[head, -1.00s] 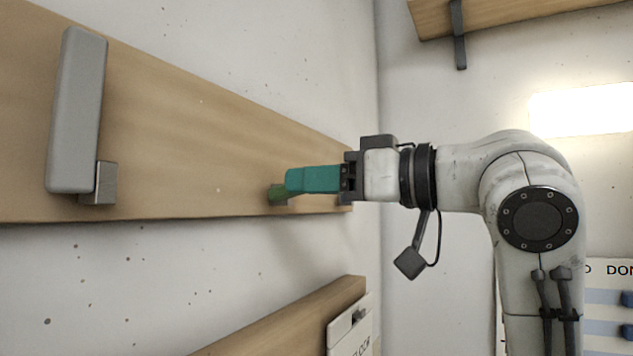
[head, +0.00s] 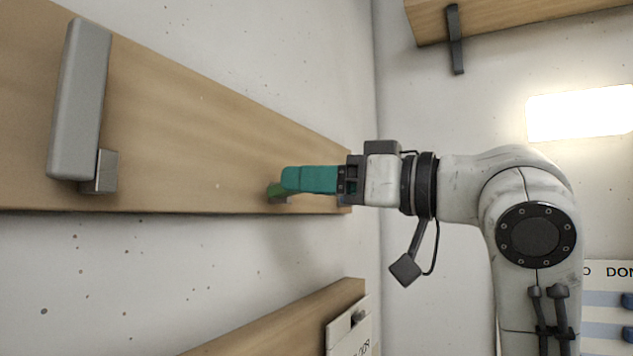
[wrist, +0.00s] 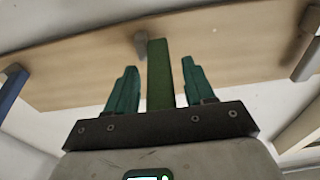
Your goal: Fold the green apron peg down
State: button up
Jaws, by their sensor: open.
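The green peg (wrist: 158,75) stands out from a wooden board in the wrist view, between my two teal fingers. My gripper (wrist: 157,82) is open, with a gap on each side of the peg. In the head view the fingers of my gripper (head: 288,180) cover most of the green peg (head: 274,192), and only a small green part shows at their left end. A grey bracket shows at the peg's far end in the wrist view.
The wooden board (head: 190,140) runs along the wall. A grey peg (head: 80,100) is upright at its left. In the wrist view a blue peg (wrist: 12,88) is at left and a grey one (wrist: 308,60) at right. A lower board (head: 300,322) carries a label card.

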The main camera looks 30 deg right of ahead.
jog(key=r+b+v, duration=0.1)
jog(key=b+v, duration=0.1)
jog(key=v, duration=0.8)
jog(key=shift+s+d+f+b, duration=0.15)
jog(key=shift+s+f+b, duration=0.15)
jog(key=shift+f, duration=0.2)
jog(key=w+d+f+m+h, duration=0.1)
jog(key=w+f+m+h, duration=0.15)
jog(key=f, duration=0.75)
jog(key=w+d+f+m+g+h, duration=0.15)
jog(key=w+f, duration=0.25)
jog(key=f, duration=0.6)
jog(key=w+d+f+m+h, duration=0.1)
jog(key=w+d+f+m, duration=0.2)
jog(key=f, duration=0.7)
jog(key=s+a+f+m+g+h, duration=0.1)
jog(key=s+a+f+g, duration=0.1)
jog(key=f, duration=0.9)
jog(key=s+a+f+m+g+h, duration=0.1)
jog(key=s+f+g+h, duration=0.1)
jog(key=f, duration=0.9)
jog(key=s+f+g+h, duration=0.1)
jog(key=s+f+g, duration=0.3)
jog(key=s+f, duration=0.7)
jog(key=s+f+n+g+h, duration=0.1)
jog(key=s+f+g, duration=0.4)
jog(key=s+f, duration=0.7)
jog(key=s+h, duration=0.1)
jog(key=s, duration=0.3)
